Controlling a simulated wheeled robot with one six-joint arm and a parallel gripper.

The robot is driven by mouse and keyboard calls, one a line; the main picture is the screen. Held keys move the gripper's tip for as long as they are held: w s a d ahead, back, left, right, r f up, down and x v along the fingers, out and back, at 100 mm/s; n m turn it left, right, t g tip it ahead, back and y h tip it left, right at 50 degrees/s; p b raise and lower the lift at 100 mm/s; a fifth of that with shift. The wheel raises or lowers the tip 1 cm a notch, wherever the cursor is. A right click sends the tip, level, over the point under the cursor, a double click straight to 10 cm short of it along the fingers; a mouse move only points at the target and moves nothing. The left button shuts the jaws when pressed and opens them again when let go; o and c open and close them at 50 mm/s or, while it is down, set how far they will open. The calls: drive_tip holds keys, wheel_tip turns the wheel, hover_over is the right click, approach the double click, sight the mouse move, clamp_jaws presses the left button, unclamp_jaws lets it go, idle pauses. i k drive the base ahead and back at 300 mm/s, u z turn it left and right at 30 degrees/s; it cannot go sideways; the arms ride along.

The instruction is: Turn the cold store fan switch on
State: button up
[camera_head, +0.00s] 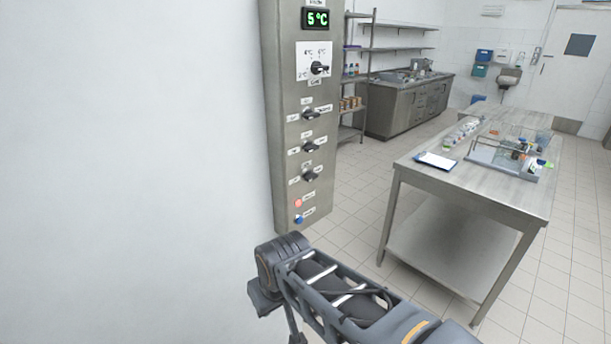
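A tall steel control panel (281,120) stands against the white wall at the upper middle. Its green display (317,18) reads 5 °C. Below that is a black dial (319,68) on a white scale plate. Under it, three black rotary switches sit in a column: upper (311,115), middle (310,147) and lower (310,175). Their labels are too small to read, so I cannot tell which is the fan switch or how it is set. A red button (298,203) and a blue button (298,219) are lowest. My gripper is out of view; only my arm shows, below the panel.
A steel table (400,174) at right holds a clipboard (436,160), a tray (480,157) and several small containers. Behind the panel are a shelf rack (372,50) and a steel counter (400,111). Tiled floor lies open between panel and table. The white wall fills the left.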

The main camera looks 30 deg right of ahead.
sight(309, 176)
drive_tip(key=u, duration=1.05)
drive_tip(key=i, duration=0.65)
drive_tip(key=z, duration=2.15)
